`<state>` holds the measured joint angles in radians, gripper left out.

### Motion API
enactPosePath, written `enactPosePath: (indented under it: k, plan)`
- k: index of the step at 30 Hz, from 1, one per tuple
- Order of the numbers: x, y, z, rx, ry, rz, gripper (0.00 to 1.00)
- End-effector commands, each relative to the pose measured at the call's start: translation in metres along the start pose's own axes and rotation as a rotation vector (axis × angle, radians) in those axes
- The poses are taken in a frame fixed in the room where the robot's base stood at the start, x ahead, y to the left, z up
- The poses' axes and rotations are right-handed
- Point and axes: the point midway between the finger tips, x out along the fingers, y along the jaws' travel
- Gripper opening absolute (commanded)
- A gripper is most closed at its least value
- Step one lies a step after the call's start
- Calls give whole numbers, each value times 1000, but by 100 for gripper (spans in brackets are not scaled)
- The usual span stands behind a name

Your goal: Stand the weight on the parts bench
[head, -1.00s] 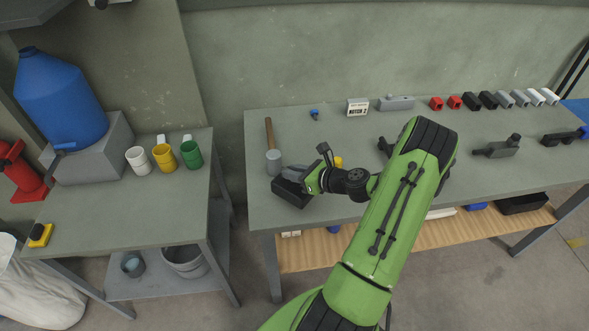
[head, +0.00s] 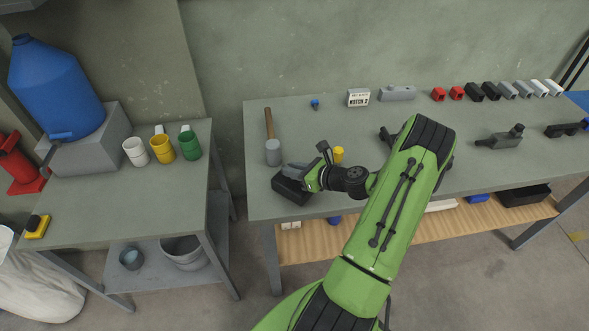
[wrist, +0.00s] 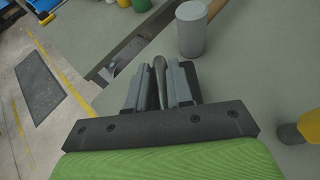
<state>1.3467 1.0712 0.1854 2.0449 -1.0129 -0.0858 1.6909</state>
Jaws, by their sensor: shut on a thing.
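My gripper (wrist: 159,85) is shut on a dark curved handle (wrist: 158,72), seen between the two grey fingers in the wrist view. I take this as the weight's handle; the rest of the weight is not clear in that view. In the head view my gripper (head: 290,170) is over the front left part of the large right-hand bench (head: 262,205), taken as the parts bench. A black block (head: 291,190) shows just below it; I cannot tell whether it touches the bench or is part of the gripper.
A hammer (head: 273,152) lies just behind my gripper, and a yellow object (head: 338,154) is close on the right. A notch sign (head: 358,98) and several small blocks line the back. A side table (head: 100,210) with mugs stands left across a gap.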

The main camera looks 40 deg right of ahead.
Motion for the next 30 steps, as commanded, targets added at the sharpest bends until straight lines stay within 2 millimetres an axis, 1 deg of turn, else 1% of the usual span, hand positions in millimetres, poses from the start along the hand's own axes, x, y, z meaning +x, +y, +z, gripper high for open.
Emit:
enactPosePath:
  k: [24,25,30]
  plan:
    - [3,0,-4,-2,-6,0,0]
    - [3,0,-4,-2,-6,0,22]
    - [3,0,-5,-1,-4,0,48]
